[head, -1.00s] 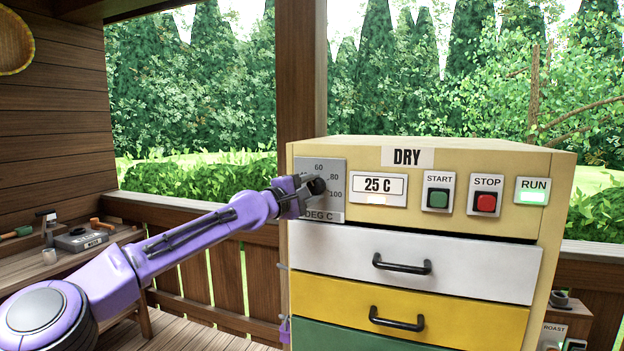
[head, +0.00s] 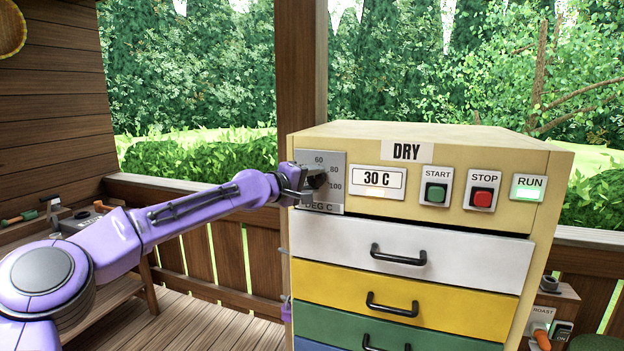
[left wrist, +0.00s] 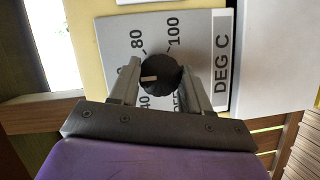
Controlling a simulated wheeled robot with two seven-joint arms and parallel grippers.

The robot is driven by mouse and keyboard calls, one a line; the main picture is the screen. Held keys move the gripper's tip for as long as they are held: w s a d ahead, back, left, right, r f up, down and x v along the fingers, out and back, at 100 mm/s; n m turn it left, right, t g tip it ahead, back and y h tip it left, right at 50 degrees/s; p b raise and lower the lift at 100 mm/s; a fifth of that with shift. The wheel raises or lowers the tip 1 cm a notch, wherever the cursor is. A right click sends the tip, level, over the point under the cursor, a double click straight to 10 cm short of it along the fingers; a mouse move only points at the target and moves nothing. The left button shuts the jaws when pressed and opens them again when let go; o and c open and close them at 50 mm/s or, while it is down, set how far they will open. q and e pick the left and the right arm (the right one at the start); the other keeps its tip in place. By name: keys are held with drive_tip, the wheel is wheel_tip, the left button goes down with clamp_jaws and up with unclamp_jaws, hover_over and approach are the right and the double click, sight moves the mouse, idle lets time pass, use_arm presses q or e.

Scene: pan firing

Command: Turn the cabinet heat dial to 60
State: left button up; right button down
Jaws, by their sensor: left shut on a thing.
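The heat dial is a black round knob (left wrist: 160,73) on a grey plate (head: 333,164) marked in DEG C, at the cabinet's upper left. In the left wrist view the plate looks turned on its side. The knob's pale mark points left and slightly down in that view, between the 80 and 40 labels; the label there is mostly hidden by a finger. My left gripper (head: 307,182) is shut on the knob, one finger on each side in the left wrist view (left wrist: 166,86). The cabinet display (head: 377,181) reads 30 C. My right gripper is not visible.
The cream cabinet (head: 470,150) has a green START button (head: 436,193), a red STOP button (head: 482,198) and a lit RUN lamp (head: 528,188). A white drawer (head: 340,245) and coloured drawers lie below. A wooden post stands behind; a bench is at left.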

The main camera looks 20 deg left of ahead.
use_arm(q)
drive_tip(key=o, duration=1.1)
drive_tip(key=shift+c, duration=0.2)
drive_tip(key=shift+a, duration=0.1)
drive_tip(key=shift+s+a+b, duration=0.1)
drive_tip(key=shift+s+b, duration=0.25)
drive_tip(key=shift+b, duration=0.05)
drive_tip(key=b+v, duration=0.4)
drive_tip(key=v, duration=0.5)
drive_tip(key=shift+s+a, duration=0.2)
drive_tip(key=shift+s, duration=0.1)
drive_tip(key=shift+r, duration=0.15)
